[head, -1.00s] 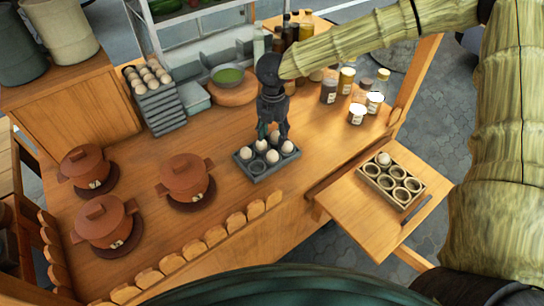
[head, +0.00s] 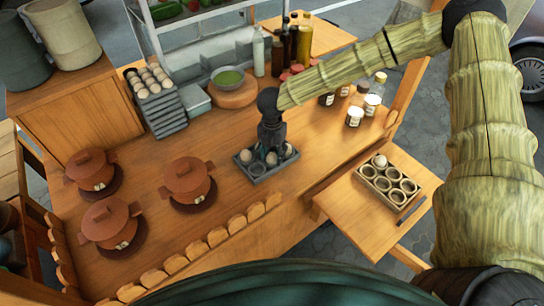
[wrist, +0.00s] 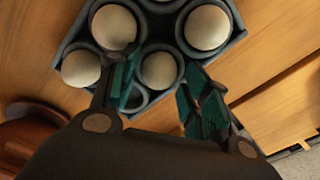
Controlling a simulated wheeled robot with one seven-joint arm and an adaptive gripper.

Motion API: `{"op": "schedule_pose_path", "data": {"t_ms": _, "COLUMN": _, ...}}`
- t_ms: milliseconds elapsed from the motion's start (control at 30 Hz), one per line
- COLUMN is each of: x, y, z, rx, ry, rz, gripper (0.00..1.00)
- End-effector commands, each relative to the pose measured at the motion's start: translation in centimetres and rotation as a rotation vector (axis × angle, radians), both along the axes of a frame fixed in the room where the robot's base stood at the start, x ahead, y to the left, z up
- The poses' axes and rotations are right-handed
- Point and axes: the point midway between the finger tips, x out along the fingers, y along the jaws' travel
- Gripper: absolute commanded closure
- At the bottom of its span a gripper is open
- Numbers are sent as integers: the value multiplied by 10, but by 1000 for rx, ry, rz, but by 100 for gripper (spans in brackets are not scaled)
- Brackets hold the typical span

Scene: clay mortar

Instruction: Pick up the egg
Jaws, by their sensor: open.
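A grey egg tray (head: 262,179) sits on the wooden counter with several pale eggs in its cups. My gripper (head: 268,153) points down at this tray and hides part of it. In the wrist view my open gripper (wrist: 154,85) has teal finger pads on either side of one egg (wrist: 158,70), which still sits in its cup. Other eggs lie around it: one at upper left (wrist: 114,27), one at left (wrist: 81,68) and one at upper right (wrist: 208,27). A cup below the middle egg looks empty.
A second tray (head: 392,196) on the right side shelf holds one egg (head: 380,161) among empty cups. Lidded clay pots (head: 187,181) stand at left. Jars (head: 354,117) and bottles stand behind right. A stepped egg rack (head: 166,115) stands behind left.

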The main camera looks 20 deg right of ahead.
Motion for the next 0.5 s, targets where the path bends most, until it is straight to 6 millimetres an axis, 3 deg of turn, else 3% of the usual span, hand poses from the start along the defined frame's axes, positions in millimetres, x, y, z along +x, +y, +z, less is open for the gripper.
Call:
{"op": "schedule_pose_path", "data": {"t_ms": 433, "x": 0, "y": 0, "z": -11, "rx": 1, "ry": -1, "rz": 0, "gripper": 53}}
{"op": "schedule_pose_path", "data": {"t_ms": 500, "x": 0, "y": 0, "z": -12, "rx": 0, "ry": 0, "rz": 0, "gripper": 64}}
